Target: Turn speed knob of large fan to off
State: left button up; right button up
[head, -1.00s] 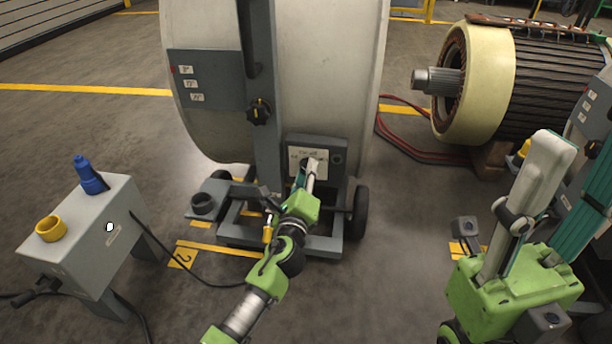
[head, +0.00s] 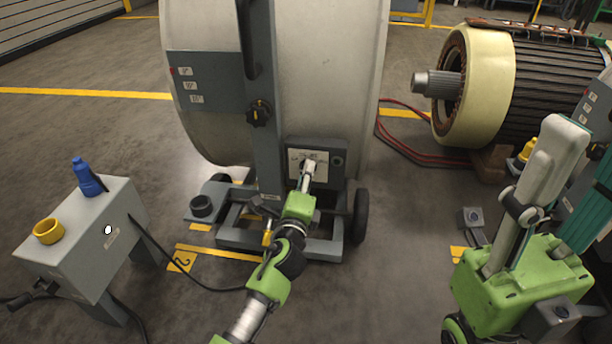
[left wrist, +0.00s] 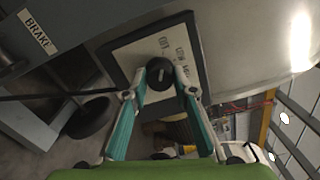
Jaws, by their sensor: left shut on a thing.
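The large fan (head: 335,70) is a big pale drum on a wheeled grey frame. Low on its front is a grey control box (head: 337,173) with a white dial plate. My left gripper (head: 308,166) reaches this plate and covers the knob in the head view. In the left wrist view, the black round speed knob (left wrist: 159,76) sits between the fingertips, in front of the plate (left wrist: 152,52). The left gripper is shut on it. The knob's pointer cannot be made out. My right gripper (head: 583,135) is at the right, fingers apart and empty.
Another black knob (head: 259,113) is on the fan's upright post; a BRAKE label (left wrist: 39,32) shows in the left wrist view. A grey stand (head: 90,235) with blue and yellow fittings is left. A large motor (head: 480,85) stands back right.

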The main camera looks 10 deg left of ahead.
pick_arm(q)
jog(key=o, duration=1.1)
jog(key=s, duration=1.2)
